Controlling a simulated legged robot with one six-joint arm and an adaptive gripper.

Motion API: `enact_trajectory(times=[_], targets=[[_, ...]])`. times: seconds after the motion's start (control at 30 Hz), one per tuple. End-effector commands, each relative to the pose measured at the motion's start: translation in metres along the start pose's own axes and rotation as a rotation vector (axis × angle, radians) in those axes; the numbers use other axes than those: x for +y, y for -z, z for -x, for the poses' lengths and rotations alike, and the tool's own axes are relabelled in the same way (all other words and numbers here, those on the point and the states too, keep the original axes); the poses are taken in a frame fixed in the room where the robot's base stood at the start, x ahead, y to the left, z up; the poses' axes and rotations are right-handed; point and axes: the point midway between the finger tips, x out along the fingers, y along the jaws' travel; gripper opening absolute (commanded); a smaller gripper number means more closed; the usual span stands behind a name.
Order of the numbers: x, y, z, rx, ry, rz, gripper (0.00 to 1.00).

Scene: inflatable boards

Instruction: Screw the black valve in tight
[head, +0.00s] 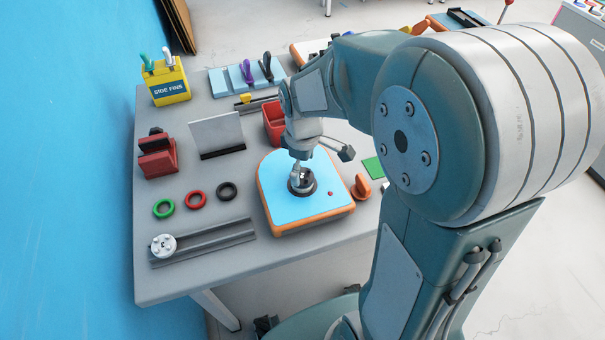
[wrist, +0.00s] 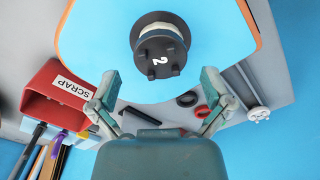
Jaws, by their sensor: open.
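The black valve (head: 302,183) sits in a blue board (head: 285,214) with an orange edge on the table. In the wrist view the valve (wrist: 160,52) has a black lobed cap marked 2, a pale ring and a wider dark flange. My gripper (head: 322,162) is above the board, with one finger over the valve and the other out to the right. In the wrist view my gripper (wrist: 158,74) is open and empty, its fingers spread on both sides below the valve. The fingers do not appear to touch it. How deep the valve is seated I cannot tell.
A red SCRAP bin (wrist: 63,93) stands close behind the board; it also shows in the head view (head: 273,124). Green (head: 163,208), red (head: 196,199) and black (head: 227,191) rings lie left. An orange knob-like part (head: 361,186) lies right. A rail (head: 205,243) lies at front left.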

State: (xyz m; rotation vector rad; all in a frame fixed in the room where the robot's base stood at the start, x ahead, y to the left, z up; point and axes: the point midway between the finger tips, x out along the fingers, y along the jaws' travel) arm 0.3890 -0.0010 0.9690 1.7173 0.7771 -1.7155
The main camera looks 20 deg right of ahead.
Motion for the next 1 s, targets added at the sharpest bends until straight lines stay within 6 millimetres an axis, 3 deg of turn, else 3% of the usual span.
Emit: enact_trajectory(times=[0.2, 0.4, 0.57, 1.0], targets=[[0.001, 0.001, 0.048, 0.002, -0.003, 0.0, 1.0], [0.001, 0.001, 0.078, 0.0, -0.001, 0.0, 1.0], [0.0, 0.001, 0.086, -0.001, 0.0, 0.0, 1.0], [0.0, 0.001, 0.086, -0.002, 0.001, 0.0, 1.0]])
